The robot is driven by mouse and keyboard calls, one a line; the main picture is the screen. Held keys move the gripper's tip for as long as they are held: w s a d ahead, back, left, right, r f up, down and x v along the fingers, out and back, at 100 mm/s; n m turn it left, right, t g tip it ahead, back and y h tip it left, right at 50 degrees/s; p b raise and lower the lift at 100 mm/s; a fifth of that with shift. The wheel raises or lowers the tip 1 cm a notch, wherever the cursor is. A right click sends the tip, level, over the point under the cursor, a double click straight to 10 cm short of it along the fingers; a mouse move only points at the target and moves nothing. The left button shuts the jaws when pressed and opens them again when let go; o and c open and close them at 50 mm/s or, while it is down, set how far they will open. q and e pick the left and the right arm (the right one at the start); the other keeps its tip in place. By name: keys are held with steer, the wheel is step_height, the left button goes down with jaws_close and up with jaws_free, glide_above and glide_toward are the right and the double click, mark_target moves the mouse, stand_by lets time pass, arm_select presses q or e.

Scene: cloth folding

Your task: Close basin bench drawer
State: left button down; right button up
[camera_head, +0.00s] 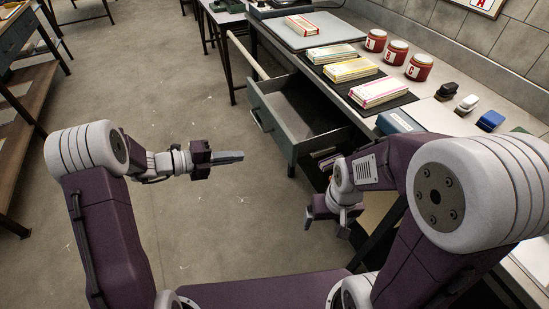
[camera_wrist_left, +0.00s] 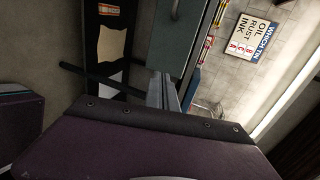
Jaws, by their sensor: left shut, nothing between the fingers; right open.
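The basin bench drawer (camera_head: 290,117) is a grey drawer pulled out from the bench, standing open with its empty-looking inside showing. Its front panel with a handle (camera_head: 260,117) faces left in the head view. My left gripper (camera_head: 240,156) is shut and empty, in the air to the left of the drawer front and apart from it in the picture. In the left wrist view its fingers (camera_wrist_left: 163,90) point toward a grey-green panel (camera_wrist_left: 170,35), likely the drawer front. My right gripper (camera_head: 327,221) is open, low beside the bench, below the drawer in the picture.
The bench top holds several boxes (camera_head: 379,92), red jars (camera_head: 419,67) and small blocks (camera_head: 490,120) along the wall side. A light rail (camera_head: 248,56) runs beside the bench's far end. Open concrete floor (camera_head: 190,80) lies to the left. A shelf unit stands at far left.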

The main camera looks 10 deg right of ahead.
arm_select(q)
steer(key=b, duration=0.3)
glide_toward(286, 148)
steer(key=x, duration=0.5)
steer(key=shift+w+d+f, duration=0.1)
steer(key=shift+w+f, duration=0.05)
steer(key=shift+f, duration=0.3)
steer(key=shift+w+d+b, duration=0.15)
steer(key=shift+d+b, duration=0.15)
steer(key=shift+d, duration=0.15)
steer(key=shift+r, duration=0.1)
